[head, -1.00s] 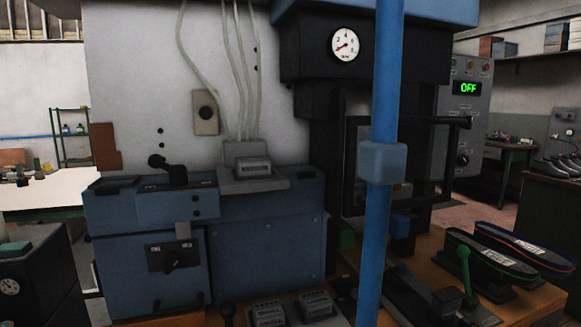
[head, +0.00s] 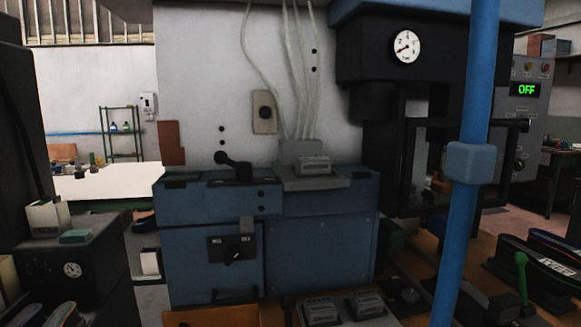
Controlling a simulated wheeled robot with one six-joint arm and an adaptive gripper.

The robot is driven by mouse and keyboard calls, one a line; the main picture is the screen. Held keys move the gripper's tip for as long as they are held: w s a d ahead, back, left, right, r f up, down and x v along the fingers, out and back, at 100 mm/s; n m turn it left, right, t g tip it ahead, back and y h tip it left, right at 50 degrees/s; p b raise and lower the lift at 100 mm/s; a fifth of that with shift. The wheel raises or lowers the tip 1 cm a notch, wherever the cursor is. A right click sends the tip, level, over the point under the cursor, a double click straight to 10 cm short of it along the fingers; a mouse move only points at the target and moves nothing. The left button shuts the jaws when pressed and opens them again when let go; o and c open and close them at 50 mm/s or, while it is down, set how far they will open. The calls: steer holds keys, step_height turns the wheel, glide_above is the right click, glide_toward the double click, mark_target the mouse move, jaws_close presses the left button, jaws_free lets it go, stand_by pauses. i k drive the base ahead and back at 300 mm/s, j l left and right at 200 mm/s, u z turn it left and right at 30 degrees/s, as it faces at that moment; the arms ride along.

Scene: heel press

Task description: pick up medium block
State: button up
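A grey labelled block (head: 312,165) sits on a grey plate on top of the blue machine cabinet, below several pale hoses. Two more grey labelled blocks, a left one (head: 320,312) and a right one (head: 365,303), lie side by side at the bottom edge of the head view. The labels are too small and blurred to read surely, so I cannot tell which block is the medium one. My gripper is not in view.
A blue post (head: 470,225) stands close in front, right of the cabinet (head: 325,245). The press with its round gauge (head: 406,47) is behind it. A panel display (head: 526,90) reads OFF. Shoe forms (head: 540,265) lie at right. A dark box (head: 75,265) stands at left.

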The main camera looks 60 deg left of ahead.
mark_target(313, 165)
steer(key=u, duration=0.4)
steer(key=k+j+u, duration=0.1)
steer(key=u, duration=0.3)
steer(key=j+u, duration=0.1)
steer(key=u, duration=0.3)
steer(key=j+u, duration=0.15)
steer(key=u, duration=0.25)
steer(key=k+j+u, duration=0.1)
steer(key=u, duration=0.3)
